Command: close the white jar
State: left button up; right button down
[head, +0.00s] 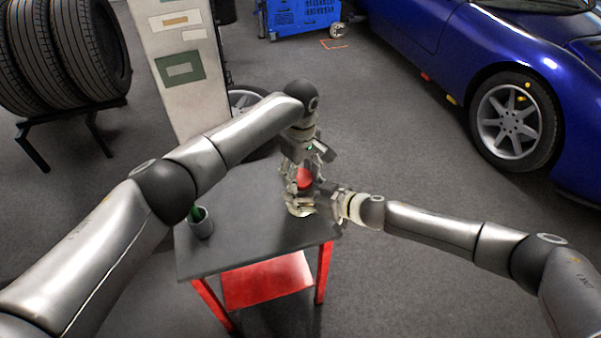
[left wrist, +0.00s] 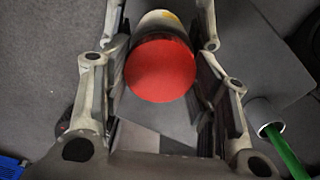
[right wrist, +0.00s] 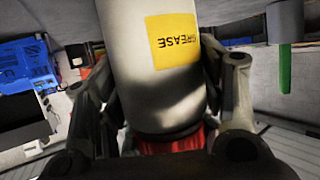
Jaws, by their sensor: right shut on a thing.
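The white jar (right wrist: 155,60) has a yellow label reading GREASE and stands between the fingers of my right gripper (head: 302,207), which is shut on it. A red lid (left wrist: 160,72) is at the jar's top end. It also shows in the head view (head: 304,178) and in the right wrist view (right wrist: 170,141). I cannot tell whether it is fully seated. My left gripper (left wrist: 162,90) is open, with its fingers on both sides of the lid. In the head view the grippers hide most of the jar, and its base is not visible.
The jar is over the dark top of a red-legged table (head: 240,243). A grey cup (head: 202,224) with a green-handled thing (head: 195,213) stands at the table's left side. The table's front is clear. A tall pale cabinet (head: 183,80) stands behind.

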pick_arm(q)
jog(key=c, duration=0.4)
jog(key=m, duration=0.5)
jog(key=shift+f, duration=0.1)
jog(key=m, duration=1.2)
jog(key=shift+m, duration=0.4)
jog(key=m, duration=0.6)
jog(key=shift+m, duration=0.4)
jog(key=o, duration=1.2)
notch_tip(320, 180, up, 12)
